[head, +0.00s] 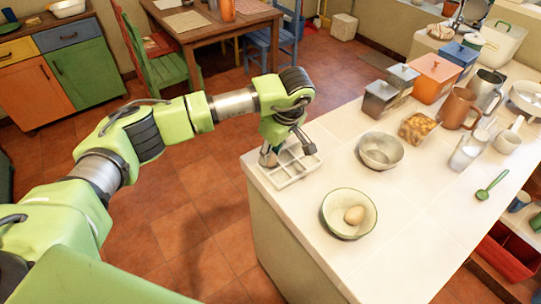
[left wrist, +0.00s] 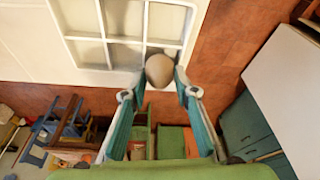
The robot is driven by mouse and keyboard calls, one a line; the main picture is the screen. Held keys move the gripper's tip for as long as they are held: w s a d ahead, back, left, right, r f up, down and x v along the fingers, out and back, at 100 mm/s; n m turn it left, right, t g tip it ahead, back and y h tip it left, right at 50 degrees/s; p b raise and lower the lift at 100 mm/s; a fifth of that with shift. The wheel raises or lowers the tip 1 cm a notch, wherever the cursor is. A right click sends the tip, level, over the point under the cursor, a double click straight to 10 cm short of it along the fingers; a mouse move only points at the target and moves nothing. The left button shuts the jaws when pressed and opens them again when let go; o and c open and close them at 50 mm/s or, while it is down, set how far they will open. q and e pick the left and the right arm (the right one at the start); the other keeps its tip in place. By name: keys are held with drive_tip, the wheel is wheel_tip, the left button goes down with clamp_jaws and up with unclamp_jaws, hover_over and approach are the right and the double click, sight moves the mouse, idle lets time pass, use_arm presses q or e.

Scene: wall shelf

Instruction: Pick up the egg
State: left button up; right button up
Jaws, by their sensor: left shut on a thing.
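My left gripper (head: 269,157) is over the near-left corner of the counter, at the white divided tray (head: 299,172). In the left wrist view its two fingers (left wrist: 163,84) are shut on a beige egg (left wrist: 159,69). This held egg is at the edge of the tray, which also shows in the left wrist view (left wrist: 104,52); I cannot tell whether it touches the tray. The gripper hides this egg in the head view. My right gripper is not in view.
A metal bowl (head: 381,151), a container of brown pieces (head: 417,127), a glass jar (head: 466,152) and several canisters stand further along the white counter (head: 408,225). A green spoon (head: 491,186) lies at right. The counter around the egg bowl is clear.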

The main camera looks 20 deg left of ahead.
use_arm(q)
drive_tip(key=shift+r+b, duration=0.35)
drive_tip(key=shift+r, duration=0.05)
drive_tip(key=s+r+b, duration=0.5)
drive_tip(key=s+r, duration=0.7)
drive_tip(key=s, duration=0.2)
drive_tip(key=w+d+f, duration=0.1)
drive_tip(key=d, duration=1)
drive_tip(key=w+d+f+b, duration=0.1)
drive_tip(key=w+d, duration=0.1)
drive_tip(key=d, duration=0.9)
drive_tip(key=shift+d+f, duration=0.3)
drive_tip(key=shift+f, duration=0.1)
drive_tip(key=shift+b, duration=0.35)
drive_tip(key=shift+f+b, duration=2)
drive_tip(key=shift+f, duration=0.7)
drive_tip(key=shift+f+b, duration=0.7)
drive_tip(key=shift+f, duration=0.25)
